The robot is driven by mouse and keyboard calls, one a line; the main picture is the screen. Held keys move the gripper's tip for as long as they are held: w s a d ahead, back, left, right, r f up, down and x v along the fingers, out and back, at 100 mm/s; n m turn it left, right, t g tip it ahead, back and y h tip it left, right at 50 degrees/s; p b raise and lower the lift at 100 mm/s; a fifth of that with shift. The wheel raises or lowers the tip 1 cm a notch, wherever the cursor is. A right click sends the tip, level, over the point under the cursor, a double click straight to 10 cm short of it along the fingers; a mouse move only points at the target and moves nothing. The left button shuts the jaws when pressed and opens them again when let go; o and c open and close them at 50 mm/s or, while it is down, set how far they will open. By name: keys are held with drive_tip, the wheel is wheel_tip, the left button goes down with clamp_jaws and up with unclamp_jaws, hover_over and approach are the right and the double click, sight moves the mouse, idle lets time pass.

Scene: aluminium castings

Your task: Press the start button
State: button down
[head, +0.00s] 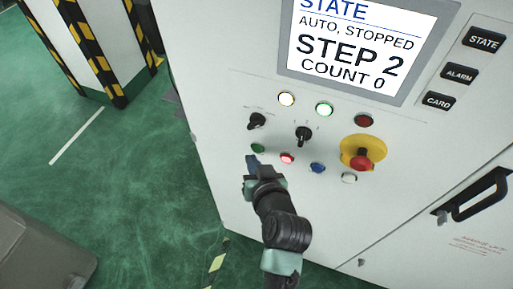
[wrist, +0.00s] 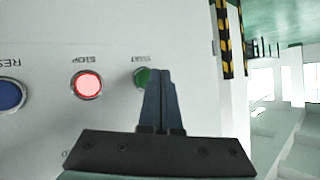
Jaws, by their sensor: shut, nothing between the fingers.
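The green start button (head: 258,148) is on the white cabinet's front panel, at the left end of the lower button row. In the wrist view the start button (wrist: 141,77) is partly hidden behind my fingertips, and its label appears upside down. My gripper (head: 252,160) is shut and empty, its fingers pointing at the panel just below the green button in the head view. In the wrist view my gripper's fingertips (wrist: 161,72) overlap the button's right side. I cannot tell whether they touch it.
The lit red stop button (head: 287,158) is right of the green one, then a blue button (head: 317,168) and a white one (head: 349,178). Two black selector switches (head: 256,121) (head: 303,134) stick out above. A red emergency knob (head: 361,160) is further right. The screen (head: 355,45) reads "AUTO, STOPPED".

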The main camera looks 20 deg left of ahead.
drive_tip(key=shift+w, duration=0.15)
idle(0.3)
drive_tip(key=shift+w, duration=0.3)
